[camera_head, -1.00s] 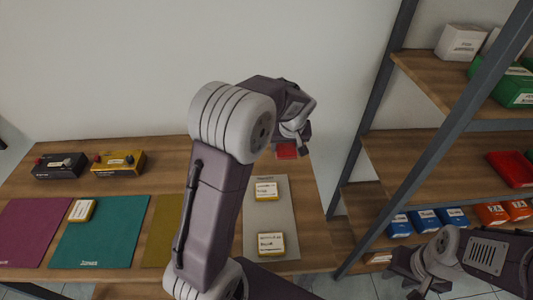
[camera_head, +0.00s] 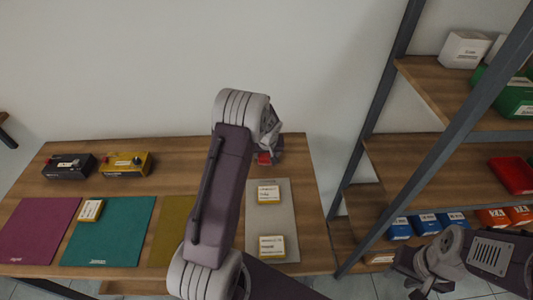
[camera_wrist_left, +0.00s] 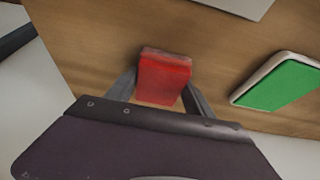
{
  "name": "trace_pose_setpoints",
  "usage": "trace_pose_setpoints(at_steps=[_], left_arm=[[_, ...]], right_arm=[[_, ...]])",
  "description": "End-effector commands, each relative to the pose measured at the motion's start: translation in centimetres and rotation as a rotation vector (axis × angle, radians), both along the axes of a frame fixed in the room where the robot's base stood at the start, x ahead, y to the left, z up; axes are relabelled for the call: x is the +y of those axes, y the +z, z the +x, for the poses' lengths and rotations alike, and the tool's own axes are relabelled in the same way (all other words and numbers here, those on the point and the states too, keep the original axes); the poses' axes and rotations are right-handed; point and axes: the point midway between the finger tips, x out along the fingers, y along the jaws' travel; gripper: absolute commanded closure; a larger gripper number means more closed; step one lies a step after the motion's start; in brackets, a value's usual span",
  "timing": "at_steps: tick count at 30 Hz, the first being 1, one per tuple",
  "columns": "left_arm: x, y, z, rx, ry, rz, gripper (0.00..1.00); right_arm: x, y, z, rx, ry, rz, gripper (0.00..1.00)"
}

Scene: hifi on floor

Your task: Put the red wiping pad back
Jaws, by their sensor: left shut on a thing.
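The red wiping pad (camera_wrist_left: 163,75) is a small red block between the two fingers of my left gripper (camera_wrist_left: 160,90) in the left wrist view. The gripper is shut on it, over the wooden table. In the head view a bit of the red pad (camera_head: 264,158) shows below my left gripper (camera_head: 268,155), near the back right of the table; the arm hides much around it. My right gripper (camera_head: 418,287) is at the lower right, in front of the shelf; its fingers are too unclear to judge.
A green pad with a pale edge (camera_wrist_left: 280,82) lies to the right in the wrist view. The table holds a grey mat (camera_head: 284,220) with two yellow-and-white boxes, coloured mats (camera_head: 120,240), and black and yellow boxes (camera_head: 124,164) at the back left. A red tray (camera_head: 512,175) sits on the shelf.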

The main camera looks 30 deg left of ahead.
Motion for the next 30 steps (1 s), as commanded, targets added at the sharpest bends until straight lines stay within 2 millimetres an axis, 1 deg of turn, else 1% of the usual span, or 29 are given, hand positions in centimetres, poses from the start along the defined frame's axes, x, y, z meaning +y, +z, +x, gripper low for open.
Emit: trace_pose_setpoints(at_steps=[5,9,10,11,12,20,23,24,26,29,30], left_arm=[[0.0,0.0,0.0,0.000,0.000,0.000,0.77],[0.0,-0.4,0.0,0.000,0.000,0.000,0.77],[0.0,-0.4,0.0,0.000,0.000,0.000,0.36],[0.0,-0.3,0.0,0.000,0.000,0.000,0.28],[0.0,-0.3,0.0,0.000,0.000,0.000,0.17],[0.0,-0.3,0.0,0.000,0.000,0.001,0.17],[0.0,0.1,0.0,0.000,0.000,0.001,0.17],[0.0,0.5,0.0,0.000,0.000,0.000,0.17],[-0.2,0.9,-0.2,-0.001,-0.001,0.001,0.17],[-0.6,2.8,-0.9,-0.004,0.000,0.001,0.17],[-0.8,3.8,-1.2,-0.004,-0.001,0.002,0.17]], right_arm=[[0.0,0.0,0.0,0.000,0.000,0.000,0.64],[0.0,-0.6,0.0,0.000,0.000,0.000,0.64],[0.0,-0.6,0.0,0.000,0.000,0.000,0.64],[0.0,-0.4,0.0,0.000,0.000,0.000,0.64],[0.0,-0.4,0.0,0.000,0.000,0.000,0.64],[0.0,-0.4,0.0,0.000,0.000,0.000,0.64],[0.0,0.0,0.0,0.000,0.000,0.000,0.64],[0.0,0.4,0.0,0.000,0.000,0.000,0.64],[0.0,-0.1,0.0,0.000,0.000,0.000,0.64],[0.0,-0.3,0.0,0.000,0.000,0.000,0.64],[0.0,-0.4,0.0,0.000,0.000,0.000,0.64]])
